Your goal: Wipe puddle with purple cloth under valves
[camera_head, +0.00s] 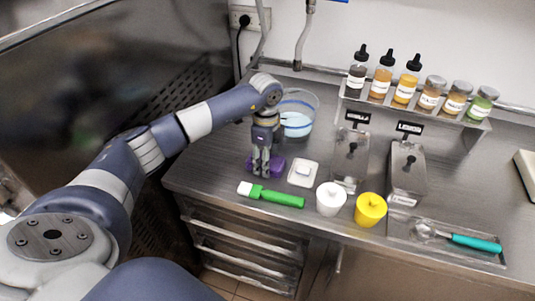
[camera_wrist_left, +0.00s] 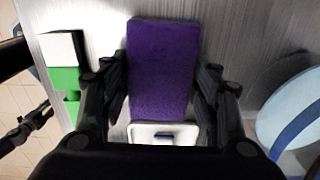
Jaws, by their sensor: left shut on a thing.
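The purple cloth (camera_head: 276,168) lies as a folded block on the steel counter, behind the green tool. It also fills the middle of the left wrist view (camera_wrist_left: 163,70). My left gripper (camera_head: 261,172) reaches down over it from above, with its fingers on either side, and is shut on the cloth. The fingers hide part of the cloth in the head view. I cannot make out a clear puddle on the counter. Two metal units with black knobs, one labelled "Lemon" (camera_head: 405,172), stand to the right; I cannot tell any valves on them. My right gripper is not in view.
Close by are a green tool with a white end (camera_head: 271,195), a white square dish (camera_head: 303,173), a white cup (camera_head: 330,199), a yellow cup (camera_head: 370,210) and a clear bowl (camera_head: 299,112). A tray (camera_head: 400,229) with a teal scoop (camera_head: 470,242) lies right. Bottles and jars line a shelf (camera_head: 392,108).

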